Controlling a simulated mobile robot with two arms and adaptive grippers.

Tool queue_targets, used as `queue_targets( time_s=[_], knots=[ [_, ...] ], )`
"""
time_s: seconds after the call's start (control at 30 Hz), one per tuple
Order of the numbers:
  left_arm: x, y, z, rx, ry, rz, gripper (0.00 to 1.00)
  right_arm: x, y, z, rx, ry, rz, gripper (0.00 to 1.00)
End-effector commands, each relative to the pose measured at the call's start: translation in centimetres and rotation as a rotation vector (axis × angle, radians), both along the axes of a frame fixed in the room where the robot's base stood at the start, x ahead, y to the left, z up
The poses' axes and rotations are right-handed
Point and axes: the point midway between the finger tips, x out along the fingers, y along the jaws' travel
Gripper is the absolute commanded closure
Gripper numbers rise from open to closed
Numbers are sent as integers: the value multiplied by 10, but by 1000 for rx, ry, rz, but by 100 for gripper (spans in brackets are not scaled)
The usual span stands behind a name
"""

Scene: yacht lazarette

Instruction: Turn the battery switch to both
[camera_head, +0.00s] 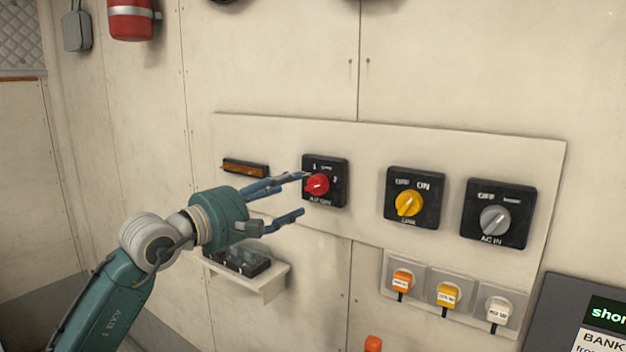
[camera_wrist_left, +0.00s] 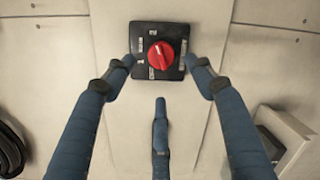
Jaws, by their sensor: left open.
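The battery switch is a black square plate (camera_head: 338,197) on the wall panel with a round red knob (camera_head: 317,184). In the left wrist view the red knob (camera_wrist_left: 161,56) sits near the top centre, with small white markings around it that are hard to read. My left gripper (camera_head: 303,194) is open in front of the switch, its blue fingers reaching toward the knob from the left. In the left wrist view two fingertips lie either side of the black plate and a third finger is below it. The fingers hold nothing. My right gripper is out of view.
A yellow-knob switch (camera_head: 410,203) and a grey-knob switch (camera_head: 494,220) are to the right on the same panel. Orange, yellow and white plugs (camera_head: 448,295) sit below. A small shelf (camera_head: 262,287) juts out below my gripper. A screen (camera_head: 606,314) stands lower right.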

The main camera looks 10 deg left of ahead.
Motion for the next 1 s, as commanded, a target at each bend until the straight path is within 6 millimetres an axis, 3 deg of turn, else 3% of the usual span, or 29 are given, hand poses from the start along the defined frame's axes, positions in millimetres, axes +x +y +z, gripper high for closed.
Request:
queue_targets(
  time_s=[0.13,0.33,0.73,0.77,0.9,1.0],
  knots=[
    [26,-16,5,-5,3,-2,45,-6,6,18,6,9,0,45],
    [50,-29,3,-5,2,-2,45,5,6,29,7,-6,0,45],
    [57,-34,0,-2,0,-2,45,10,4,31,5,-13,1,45],
    [57,-34,0,-2,0,-2,47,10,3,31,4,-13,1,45],
    [57,-33,0,-3,1,-2,75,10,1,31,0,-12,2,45],
    [57,-33,0,-2,2,-1,90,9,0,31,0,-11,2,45]
  ],
)
